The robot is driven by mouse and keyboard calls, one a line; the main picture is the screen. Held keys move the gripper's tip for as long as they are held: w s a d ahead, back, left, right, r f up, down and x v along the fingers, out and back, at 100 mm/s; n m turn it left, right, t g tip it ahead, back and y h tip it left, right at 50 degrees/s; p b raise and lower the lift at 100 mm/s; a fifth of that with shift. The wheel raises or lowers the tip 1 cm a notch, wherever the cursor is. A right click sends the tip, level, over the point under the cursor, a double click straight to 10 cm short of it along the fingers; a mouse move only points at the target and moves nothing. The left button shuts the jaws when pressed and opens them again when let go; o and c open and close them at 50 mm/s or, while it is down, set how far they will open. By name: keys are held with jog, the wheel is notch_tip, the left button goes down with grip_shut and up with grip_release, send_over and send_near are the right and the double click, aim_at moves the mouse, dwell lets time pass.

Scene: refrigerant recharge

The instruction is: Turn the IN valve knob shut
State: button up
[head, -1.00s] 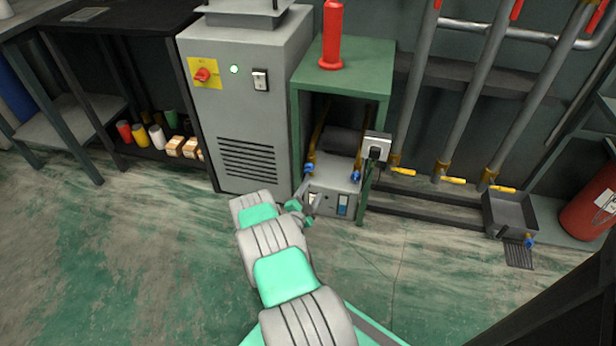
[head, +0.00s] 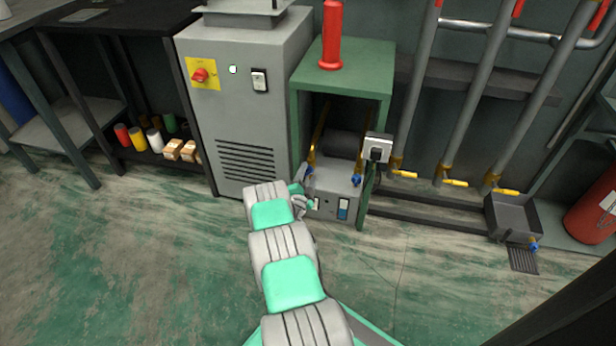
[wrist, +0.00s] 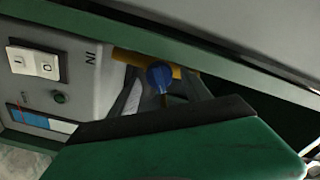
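The IN valve's blue knob (wrist: 159,75) sits on a brass pipe beside the "IN" lettering in the wrist view. In the head view my gripper largely hides that knob, at the left front of the grey recharge unit (head: 338,185). My gripper (wrist: 162,88) is open, with one grey finger on each side of the knob. I cannot tell whether either finger touches it. In the head view my gripper (head: 305,188) is at the unit's left front edge. A second blue knob (head: 356,180) is on the unit's right side.
The unit sits inside a green stand (head: 342,82) with a red cylinder (head: 332,35) on top. A grey cabinet (head: 245,110) stands close on the left. A socket box (head: 377,148) is on the stand's right post. Pipes with yellow handles (head: 453,183) are farther right.

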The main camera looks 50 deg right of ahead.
grip_shut()
jog(key=shift+n+b, duration=0.3)
jog(key=shift+n, duration=0.4)
jog(key=shift+o, duration=0.4)
grip_release()
